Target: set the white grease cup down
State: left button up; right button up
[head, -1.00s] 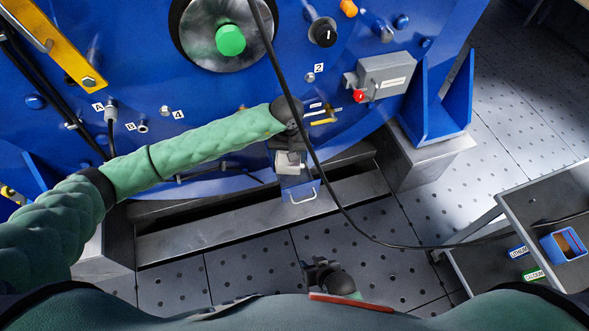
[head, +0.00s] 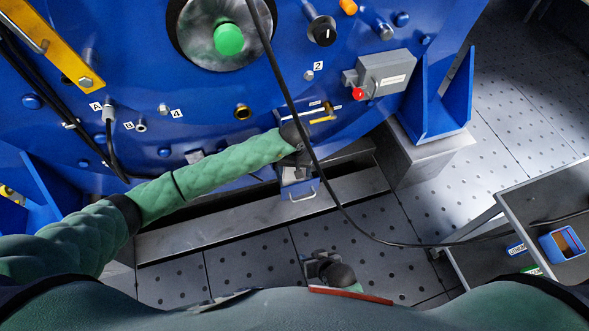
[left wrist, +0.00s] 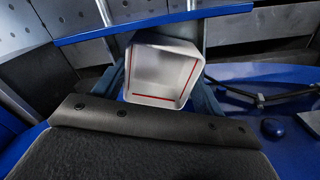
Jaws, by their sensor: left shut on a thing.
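The white grease cup (left wrist: 160,105) shows in the left wrist view as a squarish white cup with a rounded rim and a red line inside. Its open mouth faces the camera. My left gripper (head: 301,160) is shut on it, low in front of the blue motor housing (head: 215,140). In the head view the gripper and wrist largely hide the cup. A small blue bracket or tray with a metal handle (head: 302,196) is just below the gripper; I cannot tell whether the cup touches it. My right gripper (head: 312,268) is low by my body, away from the cup; its jaw opening is unclear.
A black cable (head: 330,185) hangs across the view, close beside the left wrist. A grey box with a red button (head: 384,76) is on the housing. A grey cart (head: 545,205) with a blue bin (head: 563,245) stands at right. The perforated floor (head: 240,265) is clear.

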pick_arm(q)
jog(key=shift+f, duration=0.1)
pick_arm(e)
jog(key=shift+r, duration=0.2)
pick_arm(q)
jog(key=shift+f, duration=0.1)
pick_arm(e)
jog(key=shift+f, duration=0.2)
jog(key=shift+w+f, duration=0.15)
jog(key=shift+f, duration=0.1)
pick_arm(q)
jog(key=o, duration=0.7)
pick_arm(e)
jog(key=shift+f, duration=0.1)
pick_arm(q)
notch_tip(320, 180, up, 2)
jog(key=shift+w+r, duration=0.1)
jog(key=shift+r, duration=0.15)
jog(key=shift+r+b, duration=0.4)
jog(key=shift+r, duration=4.45)
pick_arm(e)
jog(key=shift+s+f, duration=0.2)
jog(key=shift+f, duration=0.45)
jog(key=shift+s+f, duration=0.15)
jog(key=shift+f, duration=0.45)
